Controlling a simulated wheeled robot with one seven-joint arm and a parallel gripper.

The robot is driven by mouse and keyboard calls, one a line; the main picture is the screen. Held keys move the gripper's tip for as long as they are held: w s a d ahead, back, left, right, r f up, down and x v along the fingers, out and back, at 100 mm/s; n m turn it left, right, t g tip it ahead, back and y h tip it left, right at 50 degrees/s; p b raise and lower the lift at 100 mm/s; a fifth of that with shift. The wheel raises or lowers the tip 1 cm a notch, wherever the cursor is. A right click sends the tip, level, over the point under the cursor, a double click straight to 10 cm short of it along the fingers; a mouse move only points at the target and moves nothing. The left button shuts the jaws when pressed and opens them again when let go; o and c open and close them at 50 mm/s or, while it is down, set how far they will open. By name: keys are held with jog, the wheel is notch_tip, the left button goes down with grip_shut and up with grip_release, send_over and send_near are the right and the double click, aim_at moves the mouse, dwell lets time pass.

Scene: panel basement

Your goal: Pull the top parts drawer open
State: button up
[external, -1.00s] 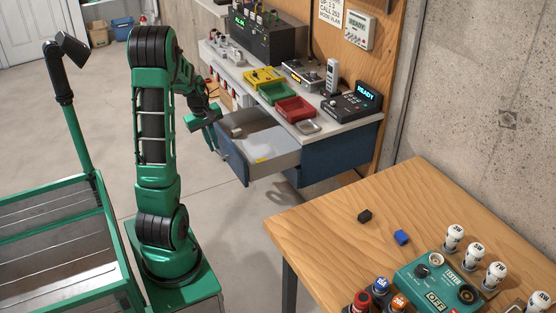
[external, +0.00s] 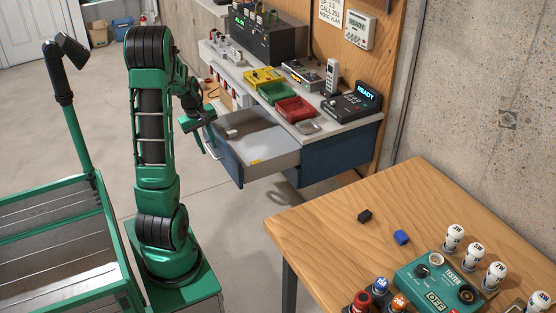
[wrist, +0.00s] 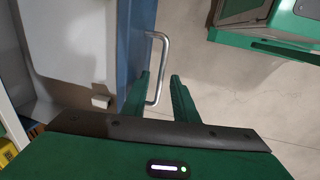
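The top parts drawer (external: 268,146) stands pulled well out of the blue bench cabinet (external: 335,154). Its blue front also shows in the wrist view (wrist: 134,40). The silver bar handle (wrist: 164,58) is on that front. My gripper (wrist: 160,77) is at the handle, with one green finger on each side of the lower part of the bar. A gap shows between the fingers, so they are open around the bar; I cannot tell whether either touches it. In the external view my gripper (external: 203,135) is at the drawer's front left.
A small pale block (wrist: 100,101) lies inside the drawer. Red (external: 294,109), green (external: 274,92) and yellow (external: 262,76) trays sit on the bench top above. A wooden table (external: 330,218) stands front right. My green cart is at left. Floor between is clear.

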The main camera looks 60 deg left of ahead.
jog(key=shift+r, duration=0.1)
notch_tip(320, 180, up, 10)
jog(key=s, duration=0.2)
jog(key=shift+r, duration=0.2)
jog(key=shift+w+d, duration=0.15)
dwell(0.3)
jog(key=w+d+m, duration=0.1)
jog(key=w+d, duration=0.1)
jog(key=d, duration=0.2)
jog(key=w+d+m, duration=0.2)
jog(key=d, duration=0.3)
jog(key=w+d+m, duration=0.2)
jog(key=d, duration=0.2)
jog(key=shift+w+d+r+h, duration=0.15)
jog(key=shift+d+r+h, duration=0.1)
jog(key=shift+h, duration=0.15)
jog(key=s+d+f+m+g, duration=0.15)
jog(key=d+m, duration=0.45)
jog(key=d, duration=0.7)
jog(key=s+d+r+m, duration=0.1)
jog(key=s+d+m, duration=0.35)
jog(key=d, duration=0.85)
jog(key=s+d+f+m+y, duration=0.1)
jog(key=s+d+f+m, duration=0.2)
jog(key=s+d+m, duration=0.6)
jog(key=shift+s+g, duration=0.15)
jog(key=shift+g, duration=0.2)
